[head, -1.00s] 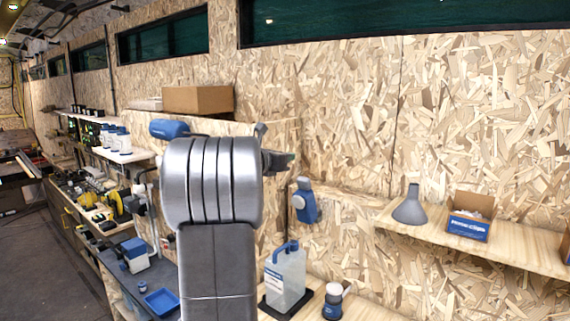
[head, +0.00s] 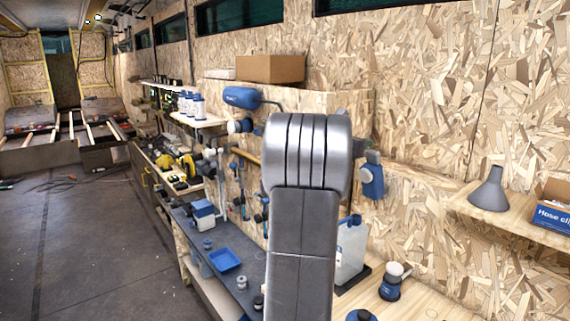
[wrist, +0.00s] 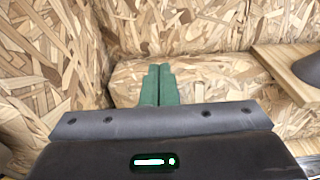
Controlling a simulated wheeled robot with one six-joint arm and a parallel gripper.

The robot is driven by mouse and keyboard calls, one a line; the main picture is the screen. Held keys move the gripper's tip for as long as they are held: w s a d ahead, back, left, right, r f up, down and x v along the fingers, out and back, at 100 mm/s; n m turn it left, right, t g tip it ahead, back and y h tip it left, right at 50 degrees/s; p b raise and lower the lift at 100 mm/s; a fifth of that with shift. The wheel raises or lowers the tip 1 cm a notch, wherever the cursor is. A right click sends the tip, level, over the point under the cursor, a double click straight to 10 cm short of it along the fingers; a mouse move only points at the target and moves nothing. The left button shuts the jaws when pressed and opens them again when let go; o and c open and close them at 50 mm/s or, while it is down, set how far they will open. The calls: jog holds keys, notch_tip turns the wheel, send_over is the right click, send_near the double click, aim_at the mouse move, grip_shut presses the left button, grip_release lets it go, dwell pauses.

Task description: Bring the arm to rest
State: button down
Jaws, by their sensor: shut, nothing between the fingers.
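My gripper (wrist: 158,88) shows in the wrist view as two green fingers pressed together, with nothing between them. They point at a bare chipboard wall and ledge and look clear of any object. In the head view my grey arm stands upright in the middle and hides the gripper.
A wooden shelf at right holds a grey funnel (head: 489,190) and a hose-clip box (head: 552,208). A blue tray (head: 225,260) lies on the left bench. Open floor (head: 90,240) is at left.

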aim_at(365, 170)
jog(key=shift+w+d+f+b, duration=0.25)
jog(key=shift+d+f, duration=0.1)
jog(key=shift+f, duration=0.25)
jog(key=shift+w+d+f+b, duration=0.25)
jog(key=shift+d+f, duration=0.1)
jog(key=shift+f, duration=0.25)
jog(key=shift+s, duration=0.1)
